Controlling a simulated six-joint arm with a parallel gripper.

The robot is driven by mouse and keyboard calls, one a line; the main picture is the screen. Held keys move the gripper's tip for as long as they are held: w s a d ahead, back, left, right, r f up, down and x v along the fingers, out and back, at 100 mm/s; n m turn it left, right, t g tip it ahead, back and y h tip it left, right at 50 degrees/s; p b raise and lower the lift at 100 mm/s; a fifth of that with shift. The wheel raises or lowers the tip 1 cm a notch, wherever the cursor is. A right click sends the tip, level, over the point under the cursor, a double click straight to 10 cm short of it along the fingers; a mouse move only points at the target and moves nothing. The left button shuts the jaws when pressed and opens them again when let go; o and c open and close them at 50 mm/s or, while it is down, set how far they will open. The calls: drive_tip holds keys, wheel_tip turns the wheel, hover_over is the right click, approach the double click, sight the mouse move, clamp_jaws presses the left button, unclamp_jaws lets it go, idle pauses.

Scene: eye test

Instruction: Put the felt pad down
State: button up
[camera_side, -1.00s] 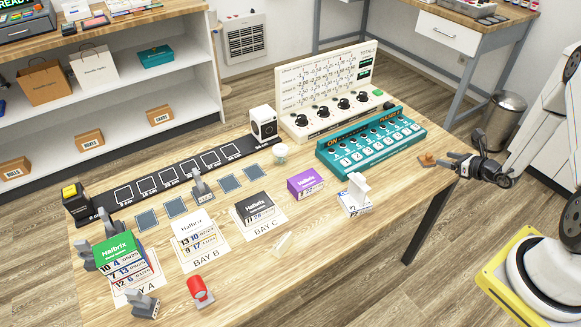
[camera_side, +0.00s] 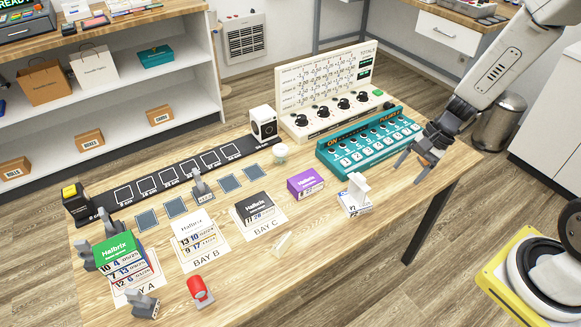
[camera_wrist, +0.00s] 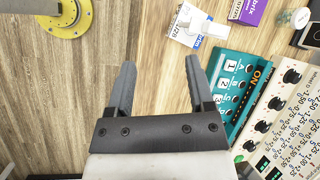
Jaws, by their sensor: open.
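My gripper (camera_side: 415,162) is over the right end of the table, in front of the teal panel's right end, with its fingers apart. In the wrist view, my gripper (camera_wrist: 160,68) shows only bare wood between its two grey fingers and holds nothing visible. I cannot tell for sure which thing is the felt pad. Several flat grey-blue squares (camera_side: 147,219) lie on the table in front of the black strip, away from my gripper. Any small thing just under the fingers in the side view is hard to make out.
The teal button panel (camera_side: 370,142) stands close left of my gripper; it also shows in the wrist view (camera_wrist: 228,72). A white box (camera_side: 355,209) and a purple box (camera_side: 305,183) stand nearer the front. Bare tabletop (camera_side: 340,250) lies in front of them.

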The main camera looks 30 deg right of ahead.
drive_tip(key=s+a+r+n+t+h, duration=0.1)
drive_tip(key=s+a+r+n+h, duration=0.3)
drive_tip(key=n, duration=0.9)
drive_tip(key=shift+s+a+r+n+h, duration=0.3)
drive_tip(key=shift+a+r+h, duration=0.55)
drive_tip(key=shift+r, duration=0.85)
drive_tip(key=shift+w+a, duration=0.1)
